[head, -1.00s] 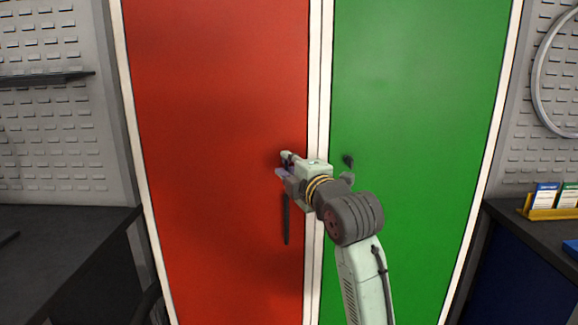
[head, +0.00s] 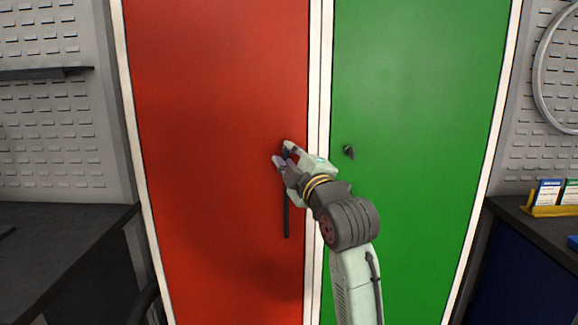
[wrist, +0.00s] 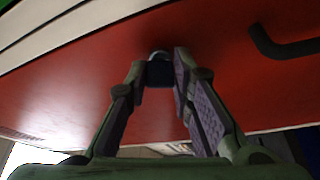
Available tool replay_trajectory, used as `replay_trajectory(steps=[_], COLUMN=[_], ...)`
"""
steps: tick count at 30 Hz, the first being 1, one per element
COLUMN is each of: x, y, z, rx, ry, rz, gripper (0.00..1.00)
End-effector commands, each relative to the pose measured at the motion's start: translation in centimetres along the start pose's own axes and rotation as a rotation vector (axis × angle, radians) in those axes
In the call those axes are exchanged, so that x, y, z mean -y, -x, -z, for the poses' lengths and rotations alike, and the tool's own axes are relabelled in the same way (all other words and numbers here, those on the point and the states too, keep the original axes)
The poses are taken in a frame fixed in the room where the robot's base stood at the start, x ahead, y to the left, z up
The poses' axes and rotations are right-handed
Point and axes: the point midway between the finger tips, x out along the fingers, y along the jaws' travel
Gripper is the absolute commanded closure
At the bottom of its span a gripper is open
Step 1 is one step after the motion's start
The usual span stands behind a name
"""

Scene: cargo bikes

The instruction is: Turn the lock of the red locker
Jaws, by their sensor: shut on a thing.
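The red locker door (head: 215,90) fills the left-middle of the head view and spans the wrist view (wrist: 60,100). Its lock (wrist: 159,72) shows in the wrist view as a small dark piece with a light round base against the door. My gripper (head: 283,152) is at the door's right edge, above the dark handle (head: 287,220). In the wrist view its two fingers (wrist: 160,75) are closed on either side of the lock. In the head view the fingers hide the lock. The handle also shows in the wrist view (wrist: 285,45), at the upper right.
A green locker door (head: 420,80) with its own small dark lock (head: 349,152) is to the right, behind a white frame strip (head: 320,60). Dark workbenches stand left (head: 60,240) and right (head: 535,230). A yellow tray (head: 553,211) sits on the right one.

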Motion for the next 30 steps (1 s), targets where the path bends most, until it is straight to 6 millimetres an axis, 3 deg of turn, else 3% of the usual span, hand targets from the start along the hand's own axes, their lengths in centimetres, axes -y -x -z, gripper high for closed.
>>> replay_trajectory(steps=[30], x=[0.59], y=[-0.15], z=[0.35], rx=[-0.001], ry=[-0.877], rz=[-0.360], gripper=[1.00])
